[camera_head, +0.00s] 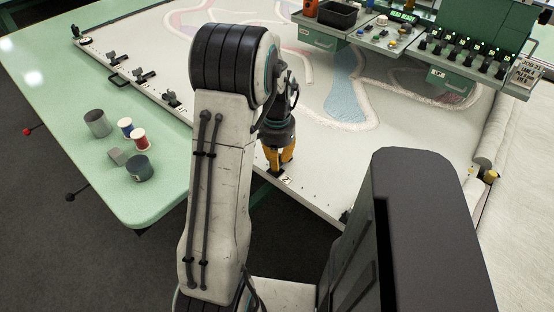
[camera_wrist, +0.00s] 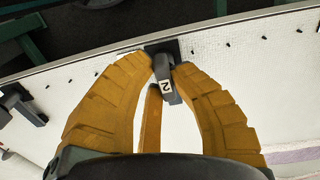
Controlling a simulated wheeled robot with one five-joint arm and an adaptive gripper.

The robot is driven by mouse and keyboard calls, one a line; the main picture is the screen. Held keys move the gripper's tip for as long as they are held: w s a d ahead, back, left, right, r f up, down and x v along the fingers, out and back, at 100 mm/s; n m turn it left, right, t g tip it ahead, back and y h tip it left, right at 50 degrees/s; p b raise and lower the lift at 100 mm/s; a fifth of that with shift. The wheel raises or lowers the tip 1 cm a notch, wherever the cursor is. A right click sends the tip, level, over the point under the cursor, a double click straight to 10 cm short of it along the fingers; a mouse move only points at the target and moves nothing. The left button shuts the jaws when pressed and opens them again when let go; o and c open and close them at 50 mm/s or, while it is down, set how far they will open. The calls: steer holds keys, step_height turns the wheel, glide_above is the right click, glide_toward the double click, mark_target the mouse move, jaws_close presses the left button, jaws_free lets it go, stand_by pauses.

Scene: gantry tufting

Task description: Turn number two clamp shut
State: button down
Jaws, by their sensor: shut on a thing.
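The number two clamp (camera_wrist: 167,87) sits on the frame edge in the wrist view, a dark lever on a dark base with a white "2" tag. My gripper (camera_wrist: 166,72) has its yellow fingers on both sides of the lever near its top end, shut on it. In the head view my gripper (camera_head: 279,165) points down at the near edge of the white tufting frame (camera_head: 325,203). A white label (camera_head: 285,178) shows beside the fingertips. The rest of the clamp is mostly hidden there by the fingers.
Other dark clamps (camera_head: 145,75) line the frame's left edge, and another clamp (camera_wrist: 28,112) shows at the left in the wrist view. A green table (camera_head: 110,190) with cups and thread spools (camera_head: 139,139) stands at left. A control console (camera_head: 440,50) hangs over the frame at upper right.

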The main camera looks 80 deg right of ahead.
steer(key=shift+m, duration=0.3)
steer(key=c, duration=1.1)
jaws_free()
step_height(320, 180, up, 12)
stand_by(0.8)
